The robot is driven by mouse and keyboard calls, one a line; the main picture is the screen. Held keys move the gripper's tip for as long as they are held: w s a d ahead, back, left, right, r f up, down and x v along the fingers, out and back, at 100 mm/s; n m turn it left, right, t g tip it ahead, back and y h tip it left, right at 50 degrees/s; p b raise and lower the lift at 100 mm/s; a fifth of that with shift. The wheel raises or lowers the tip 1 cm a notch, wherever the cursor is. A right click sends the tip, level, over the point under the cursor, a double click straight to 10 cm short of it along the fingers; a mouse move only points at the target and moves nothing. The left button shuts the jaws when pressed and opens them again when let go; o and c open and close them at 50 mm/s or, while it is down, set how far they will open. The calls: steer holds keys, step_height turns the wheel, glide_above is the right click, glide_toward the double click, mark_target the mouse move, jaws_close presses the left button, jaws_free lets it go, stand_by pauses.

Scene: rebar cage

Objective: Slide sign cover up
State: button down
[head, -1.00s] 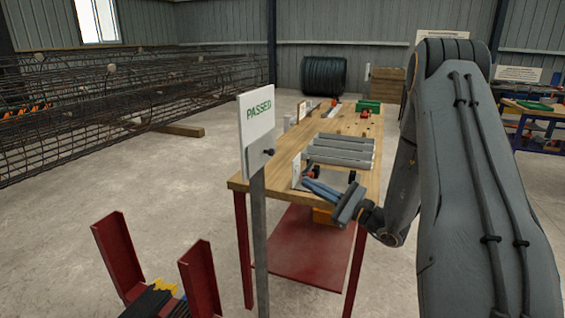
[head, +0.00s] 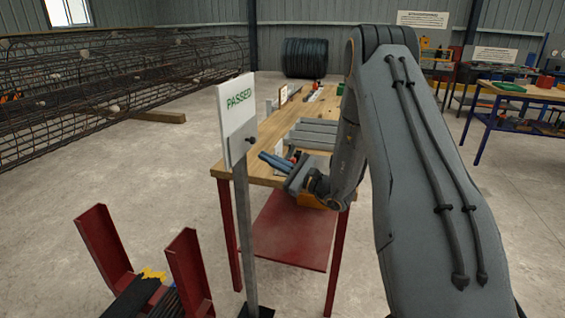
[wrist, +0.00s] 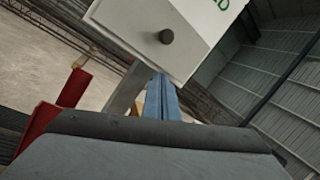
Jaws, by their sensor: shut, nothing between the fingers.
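The sign is a white board reading PASSED in green (head: 238,97) on an upright grey post (head: 243,220). The sign cover is a pale plate (head: 236,147) on its lower part, with a dark knob (head: 250,139) on its face, and the lettering shows above it. In the wrist view the cover (wrist: 135,22) and its round knob (wrist: 166,36) fill the top middle. My gripper (head: 263,155) has blue fingers, shut and empty, just right of the post and a little below the knob. The fingers (wrist: 161,98) point toward the cover, apart from the knob.
A wooden workbench (head: 262,170) with grey bars (head: 312,134) stands behind the sign. Red uprights (head: 186,262) stand at front left. A rebar cage (head: 130,85) lies at the left. The concrete floor between cage and sign is mostly clear.

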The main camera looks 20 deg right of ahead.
mark_target(248, 142)
steer(key=r, duration=0.1)
steer(key=a+r+p, duration=0.1)
steer(key=s+r, duration=0.1)
steer(key=shift+a+r+p, duration=0.3)
steer(key=shift+a+p, duration=0.1)
step_height(248, 142, up, 13)
steer(key=p, duration=0.3)
steer(key=shift+r, duration=0.15)
steer(key=s+d+f+b, duration=0.5)
steer(key=s+d+f, duration=0.1)
steer(key=d, duration=0.2)
steer(key=shift+s+b, duration=0.25)
steer(key=shift+b, duration=0.15)
